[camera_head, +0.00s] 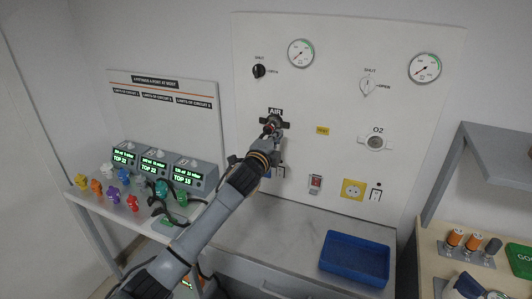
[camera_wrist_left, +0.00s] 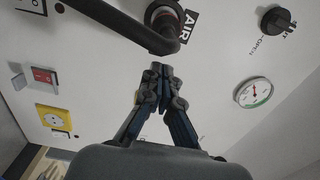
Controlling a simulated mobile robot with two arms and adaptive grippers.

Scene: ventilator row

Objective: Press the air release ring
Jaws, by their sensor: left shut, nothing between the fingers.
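The AIR outlet (camera_head: 274,122) is on the white wall panel, under a black AIR label. In the left wrist view, the outlet's dark round fitting (camera_wrist_left: 164,14) is at the top, with a dark bent hose or pipe (camera_wrist_left: 150,40) in it. A reddish part shows at the fitting; I cannot clearly make out the ring. My left gripper (camera_head: 268,131) reaches up to the outlet and partly covers it. In the left wrist view its fingertips (camera_wrist_left: 158,72) are together and empty, just below the bent pipe; I cannot tell whether they touch it. My right gripper is not in view.
The panel also carries an O2 outlet (camera_head: 375,142), a black valve knob (camera_head: 259,71), gauges (camera_head: 300,53), a red switch (camera_head: 315,184) and a yellow socket (camera_head: 352,189). A blue tray (camera_head: 355,240) is on the counter below. Monitors (camera_head: 195,175) and coloured connectors stand left.

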